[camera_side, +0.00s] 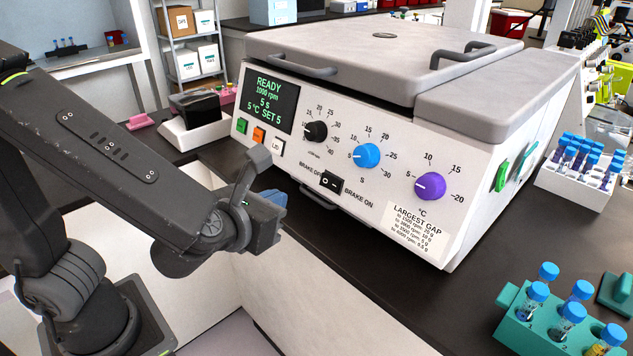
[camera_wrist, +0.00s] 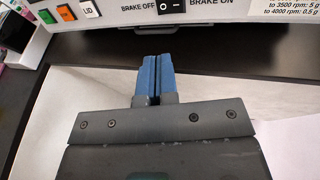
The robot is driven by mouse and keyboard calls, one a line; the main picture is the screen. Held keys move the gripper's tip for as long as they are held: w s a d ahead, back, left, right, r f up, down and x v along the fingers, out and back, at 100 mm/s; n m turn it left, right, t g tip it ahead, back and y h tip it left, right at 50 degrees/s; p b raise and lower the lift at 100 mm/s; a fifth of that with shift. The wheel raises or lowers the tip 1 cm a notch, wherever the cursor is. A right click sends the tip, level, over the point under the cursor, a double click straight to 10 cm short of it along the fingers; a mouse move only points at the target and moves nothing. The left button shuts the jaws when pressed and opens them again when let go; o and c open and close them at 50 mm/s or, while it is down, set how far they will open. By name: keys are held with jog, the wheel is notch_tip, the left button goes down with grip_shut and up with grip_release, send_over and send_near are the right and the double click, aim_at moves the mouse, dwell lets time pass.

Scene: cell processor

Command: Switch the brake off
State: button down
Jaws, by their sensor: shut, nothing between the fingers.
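The brake switch (camera_side: 331,182) is a small black rocker on the sloped front panel of the cell processor (camera_side: 400,118), between the labels BRAKE OFF and BRAKE ON. It also shows at the top of the wrist view (camera_wrist: 171,5), partly cut off by the frame's edge. I cannot tell which way the rocker is tilted. My gripper (camera_side: 280,197) is shut and empty, with its blue fingers together. In the wrist view the fingertips (camera_wrist: 157,58) point toward the panel, below the switch and apart from it.
Black, blue and purple knobs (camera_side: 431,186) sit above and right of the switch. Green and orange buttons (camera_side: 259,135) are at the panel's left. A teal tube rack (camera_side: 535,325) stands front right, a white rack (camera_side: 572,185) behind it. The dark bench before the panel is clear.

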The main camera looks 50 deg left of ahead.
aim_at(328, 182)
jog(key=x, duration=1.4)
jog(key=shift+a, duration=0.1)
jog(key=shift+w+a, duration=0.1)
jog(key=shift+w, duration=0.1)
jog(key=shift+s+d, duration=0.25)
jog(key=shift+d, duration=0.5)
jog(key=shift+r, duration=0.1)
